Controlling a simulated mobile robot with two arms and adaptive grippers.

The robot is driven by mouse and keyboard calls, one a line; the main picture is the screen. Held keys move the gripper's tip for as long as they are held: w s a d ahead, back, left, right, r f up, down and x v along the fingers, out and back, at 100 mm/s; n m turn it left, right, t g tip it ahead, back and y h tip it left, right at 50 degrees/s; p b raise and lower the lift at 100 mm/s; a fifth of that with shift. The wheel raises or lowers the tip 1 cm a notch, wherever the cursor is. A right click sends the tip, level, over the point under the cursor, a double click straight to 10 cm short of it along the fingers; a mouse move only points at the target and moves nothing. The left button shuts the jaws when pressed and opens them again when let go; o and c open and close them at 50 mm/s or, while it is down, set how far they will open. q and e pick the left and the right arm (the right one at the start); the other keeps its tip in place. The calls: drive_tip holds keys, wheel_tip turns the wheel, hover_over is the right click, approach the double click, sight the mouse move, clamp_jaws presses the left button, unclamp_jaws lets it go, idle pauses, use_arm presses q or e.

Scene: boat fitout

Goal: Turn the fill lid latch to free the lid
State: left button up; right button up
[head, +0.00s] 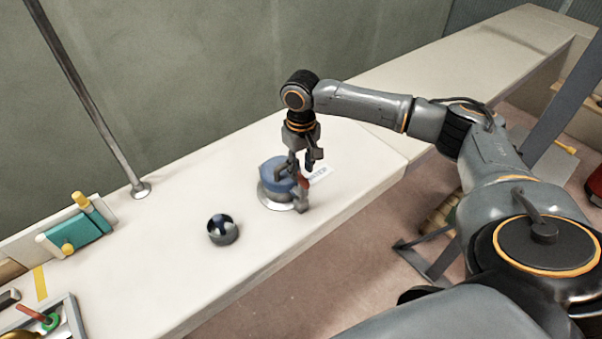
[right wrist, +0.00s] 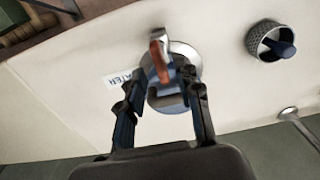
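The fill lid (head: 270,170) is blue and sits on a round metal flange (head: 268,199) on the white bench top. A red latch (head: 303,182) is at the lid's right side, by a grey block. In the right wrist view the red latch (right wrist: 159,52) stands upright in the picture, just beyond the fingertips. My right gripper (head: 303,163) points down over the lid. In the right wrist view its fingers (right wrist: 165,92) are spread, with a grey part of the lid between them; contact cannot be told. The gripper partly hides the lid. My left gripper is not in view.
A white label reading "WATER" (head: 319,174) lies beside the lid. A round dark fitting (head: 222,230) stands to its left. A metal pole (head: 95,100) rises from the bench. A teal and yellow item (head: 80,232) sits far left. The bench front edge drops to the floor.

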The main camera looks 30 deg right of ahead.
sight(301, 176)
drive_tip(key=shift+f, duration=1.6)
clamp_jaws()
drive_tip(key=shift+r, duration=0.1)
